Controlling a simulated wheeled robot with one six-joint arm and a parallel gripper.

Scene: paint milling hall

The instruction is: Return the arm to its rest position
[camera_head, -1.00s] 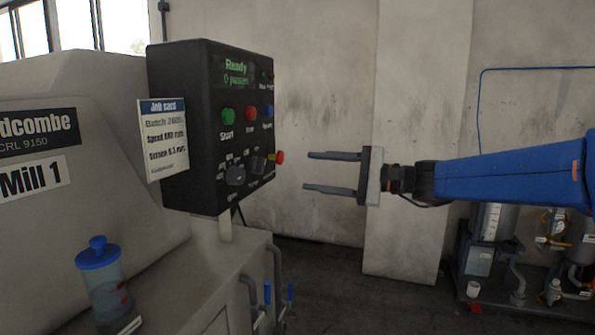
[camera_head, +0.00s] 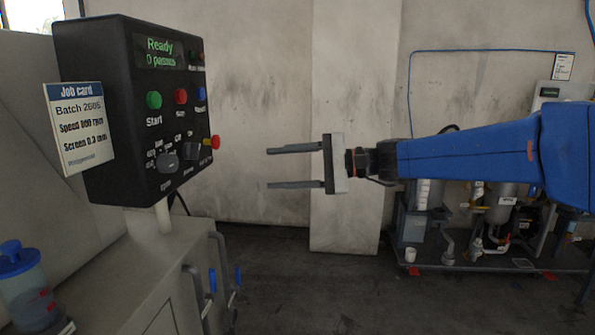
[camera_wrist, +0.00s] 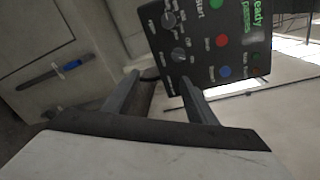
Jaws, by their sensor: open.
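My gripper (camera_head: 296,167) is open and empty in the head view. Its two fingers point left toward the black control panel (camera_head: 100,110), with a clear gap between them and the panel. My blue arm reaches in from the right edge. In the wrist view, my gripper (camera_wrist: 160,90) shows both fingers apart with nothing between them. The control panel (camera_wrist: 215,50) lies beyond the fingertips there, tilted in the picture. Its screen reads "Ready" and "0 passes".
A job card (camera_head: 80,128) hangs at the panel's left. A blue-lidded container (camera_head: 22,285) stands on the mill at lower left. Blue-handled pipes (camera_head: 212,280) are on the cabinet side. Pump equipment (camera_head: 490,215) stands behind my arm at right. The floor (camera_head: 300,290) below my gripper is clear.

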